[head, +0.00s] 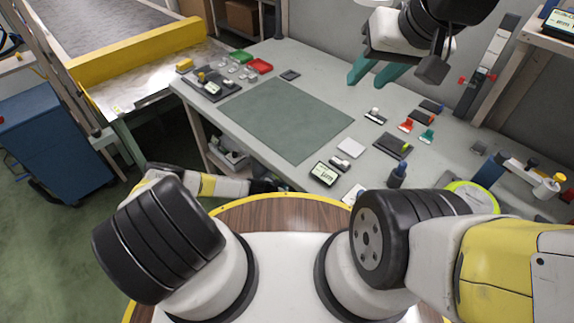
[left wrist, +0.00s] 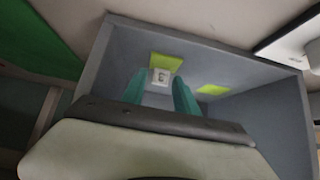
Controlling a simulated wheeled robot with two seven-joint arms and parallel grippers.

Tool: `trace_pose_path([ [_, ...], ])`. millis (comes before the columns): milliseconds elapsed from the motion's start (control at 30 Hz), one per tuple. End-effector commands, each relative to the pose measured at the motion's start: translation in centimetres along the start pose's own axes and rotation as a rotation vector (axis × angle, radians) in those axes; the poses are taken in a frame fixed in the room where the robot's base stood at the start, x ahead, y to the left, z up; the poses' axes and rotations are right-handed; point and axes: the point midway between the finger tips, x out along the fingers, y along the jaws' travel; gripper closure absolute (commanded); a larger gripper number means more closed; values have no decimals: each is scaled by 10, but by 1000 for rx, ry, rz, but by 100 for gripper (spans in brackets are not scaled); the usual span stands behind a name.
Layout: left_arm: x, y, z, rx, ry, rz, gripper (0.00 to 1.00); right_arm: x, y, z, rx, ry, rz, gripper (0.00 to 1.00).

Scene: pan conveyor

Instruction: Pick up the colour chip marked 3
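In the left wrist view, a white square face marked 3 (left wrist: 160,77) shows below a yellow-green patch (left wrist: 166,62) inside a grey open box (left wrist: 235,65). I cannot tell whether the patch and the marked face are one piece. My left gripper (left wrist: 164,74) has two teal fingers apart, with the marked face showing between their tips; contact cannot be made out. In the head view my left arm reaches down to the table's near edge, and its fingers are hidden. My right gripper (head: 376,80) is open and empty above the table's far side.
A second yellow-green patch (left wrist: 212,89) lies to the right in the box. The grey table (head: 335,80) carries a green mat (head: 288,118), red tray (head: 259,66), green tray (head: 241,57) and several small tools. A blue cabinet (head: 50,145) stands at left.

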Motion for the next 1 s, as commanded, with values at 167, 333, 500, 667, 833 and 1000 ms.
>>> trace_pose_path([
  [167, 0, 0, 0, 0, -1, 0, 100, 0, 0, 0, 0, 0, 0, 64],
  [333, 0, 1, 1, 0, -2, 1, 100, 0, 0, 0, 0, 0, 0, 64],
  [500, 0, 1, 2, -1, -2, 1, 100, 0, 0, 0, 0, 0, 0, 64],
  [667, -4, 1, -2, 1, -2, 2, 100, 0, 0, 0, 0, 0, 0, 64],
  [833, -17, -1, -4, -1, -3, 0, 100, 0, 0, 0, 0, 0, 0, 64],
  [1000, -41, -1, 21, -3, -2, -2, 100, 0, 0, 0, 0, 0, 0, 64],
])
